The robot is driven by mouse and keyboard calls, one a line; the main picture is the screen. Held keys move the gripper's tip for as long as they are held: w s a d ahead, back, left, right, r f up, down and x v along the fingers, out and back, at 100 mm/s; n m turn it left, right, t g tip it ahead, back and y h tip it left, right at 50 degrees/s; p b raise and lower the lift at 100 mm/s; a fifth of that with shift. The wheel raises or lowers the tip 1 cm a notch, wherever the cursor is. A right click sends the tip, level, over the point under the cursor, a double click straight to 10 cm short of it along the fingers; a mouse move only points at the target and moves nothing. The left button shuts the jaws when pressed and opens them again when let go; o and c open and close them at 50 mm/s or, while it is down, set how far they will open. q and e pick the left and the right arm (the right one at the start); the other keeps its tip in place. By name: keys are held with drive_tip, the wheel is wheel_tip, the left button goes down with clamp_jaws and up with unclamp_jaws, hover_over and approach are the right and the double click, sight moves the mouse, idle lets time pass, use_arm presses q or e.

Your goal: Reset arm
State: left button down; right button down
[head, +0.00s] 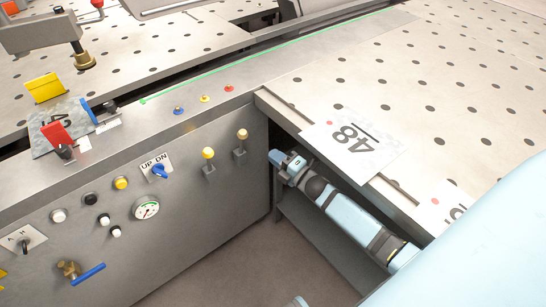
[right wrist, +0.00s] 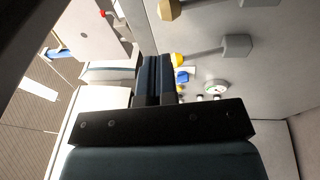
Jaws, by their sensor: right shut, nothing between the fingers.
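My right gripper (head: 277,158) is shut and empty. It is in front of the grey control panel's right end, below the edge of the perforated table. In the right wrist view its dark fingers (right wrist: 154,78) lie together. Two toggle levers stand on the panel, one with a yellow knob (head: 208,153) and one with a tan knob (head: 242,134); both are left of the gripper and apart from it. They also show in the right wrist view as a yellow knob (right wrist: 179,59) and a tan knob (right wrist: 172,9). My left gripper is not in view.
The panel also carries a blue UP/DN switch (head: 159,171), a round gauge (head: 146,208), several buttons and a blue-handled valve (head: 88,274). A perforated table (head: 450,75) with a "48" sheet (head: 350,143) overhangs my right arm. Open floor (head: 230,270) lies below.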

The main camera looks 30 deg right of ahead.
drive_tip(key=shift+w+f, duration=0.1)
idle(0.4)
drive_tip(key=s+a+f+m+g+h, duration=0.1)
drive_tip(key=s+a+f+m+g, duration=0.25)
drive_tip(key=s+a+m, duration=0.5)
drive_tip(key=s+a+f+m+g+h, duration=0.3)
drive_tip(key=s+a+m, duration=0.45)
drive_tip(key=s, duration=0.65)
wheel_tip(320, 180, up, 11)
drive_tip(key=s+d+m+g+y+p, duration=0.1)
drive_tip(key=s+m+p, duration=0.1)
drive_tip(key=p, duration=1)
drive_tip(key=shift+s+m+y, duration=0.3)
drive_tip(key=shift+s, duration=0.05)
drive_tip(key=shift+d+r, duration=0.1)
